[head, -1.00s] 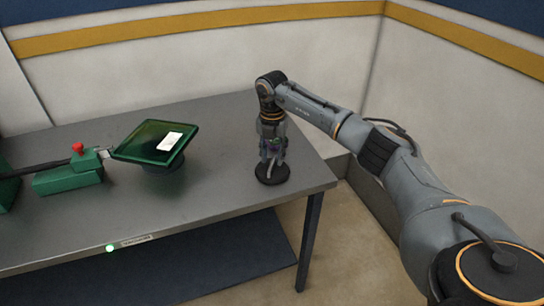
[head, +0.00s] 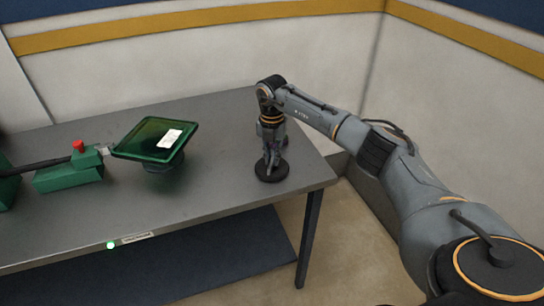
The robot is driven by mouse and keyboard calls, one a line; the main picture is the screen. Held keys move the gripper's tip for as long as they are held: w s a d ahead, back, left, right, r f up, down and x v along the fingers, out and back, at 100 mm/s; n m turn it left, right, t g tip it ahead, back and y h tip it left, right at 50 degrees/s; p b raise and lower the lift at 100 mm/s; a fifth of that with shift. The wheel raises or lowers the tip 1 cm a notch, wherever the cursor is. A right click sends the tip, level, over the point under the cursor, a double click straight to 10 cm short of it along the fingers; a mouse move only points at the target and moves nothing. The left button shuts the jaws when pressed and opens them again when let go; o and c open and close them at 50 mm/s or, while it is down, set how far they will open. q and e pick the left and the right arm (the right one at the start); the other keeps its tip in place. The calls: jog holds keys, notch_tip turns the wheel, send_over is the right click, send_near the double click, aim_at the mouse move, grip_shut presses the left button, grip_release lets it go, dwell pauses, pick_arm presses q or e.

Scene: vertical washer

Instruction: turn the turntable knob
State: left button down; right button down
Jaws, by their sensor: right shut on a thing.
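The turntable knob is a round black disc (head: 272,172) on the grey table near its right end. My right gripper (head: 271,160) points straight down over it and is shut on the knob's upper part, which the fingers mostly hide. The disc's rim shows around and below the fingertips. My left gripper is not in the head view.
A tilted green tray-like panel (head: 140,142) with a white label stands on the grey table (head: 215,195) left of the gripper. A green box with a red button (head: 78,146) is further left. The table's right edge is close to the knob. Walls stand behind.

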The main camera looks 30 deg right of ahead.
jog(key=shift+n, duration=0.3)
jog(key=n+b, duration=0.1)
jog(key=n, duration=0.2)
jog(key=n+b, duration=0.1)
jog(key=n, duration=0.4)
jog(key=shift+n, duration=0.3)
jog(key=n+b, duration=0.1)
jog(key=n, duration=0.3)
jog(key=shift+n+b, duration=0.45)
jog(key=shift+n, duration=1.65)
jog(key=c, duration=1.4)
grip_release()
